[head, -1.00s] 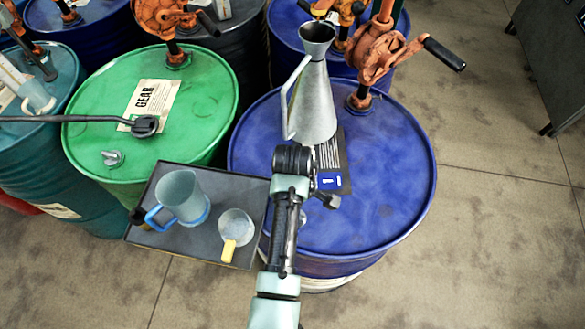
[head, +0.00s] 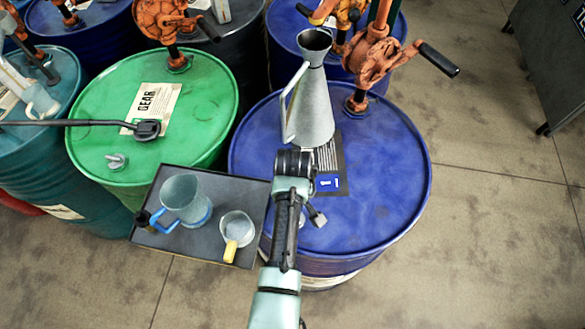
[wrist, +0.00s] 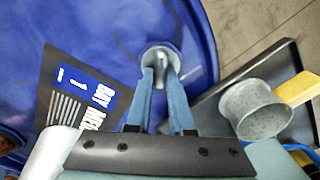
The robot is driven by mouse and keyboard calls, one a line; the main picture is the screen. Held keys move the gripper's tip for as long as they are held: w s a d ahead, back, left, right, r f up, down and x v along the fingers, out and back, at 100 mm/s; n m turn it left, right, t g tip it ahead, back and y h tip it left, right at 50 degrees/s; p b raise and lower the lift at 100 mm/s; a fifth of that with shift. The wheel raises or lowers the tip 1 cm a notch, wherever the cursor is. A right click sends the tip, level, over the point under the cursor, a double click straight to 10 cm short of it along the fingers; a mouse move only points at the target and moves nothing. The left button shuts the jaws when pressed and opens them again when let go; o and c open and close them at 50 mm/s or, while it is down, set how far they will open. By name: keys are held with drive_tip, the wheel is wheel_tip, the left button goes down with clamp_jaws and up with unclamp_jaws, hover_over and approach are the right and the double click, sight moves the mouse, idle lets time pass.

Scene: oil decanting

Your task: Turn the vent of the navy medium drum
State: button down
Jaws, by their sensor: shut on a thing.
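The navy medium drum (head: 385,190) stands at front centre in the head view, and its blue lid fills much of the wrist view (wrist: 110,25). Its vent (wrist: 160,56) is a small grey metal fitting on the lid. In the wrist view my gripper (wrist: 161,76) has its two blue fingers either side of the vent's upright part, shut on it. In the head view my own arm hides most of the vent and the fingers.
A metal funnel jug (head: 312,110) stands on the drum near a printed label (head: 330,182). An orange hand pump (head: 375,58) rises behind. A dark tray (head: 225,190) with two measuring jugs sits left, beside the green drum (head: 90,120). Floor is open right.

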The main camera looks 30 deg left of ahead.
drive_tip(key=m, duration=0.2)
drive_tip(key=m+p, duration=0.1)
drive_tip(key=m, duration=0.2)
drive_tip(key=shift+w+d+r+m, duration=0.1)
drive_tip(key=shift+w+d+m, duration=0.1)
drive_tip(key=shift+m, duration=0.1)
drive_tip(key=m+p, duration=0.1)
drive_tip(key=m, duration=0.4)
drive_tip(key=shift+d+m+p, duration=0.15)
drive_tip(key=shift+m+p, duration=0.15)
drive_tip(key=shift+m, duration=0.1)
drive_tip(key=shift+w+m, duration=0.1)
drive_tip(key=shift+m, duration=0.2)
drive_tip(key=c, duration=0.8)
unclamp_jaws()
wheel_tip(320, 180, up, 13)
drive_tip(key=b, duration=0.1)
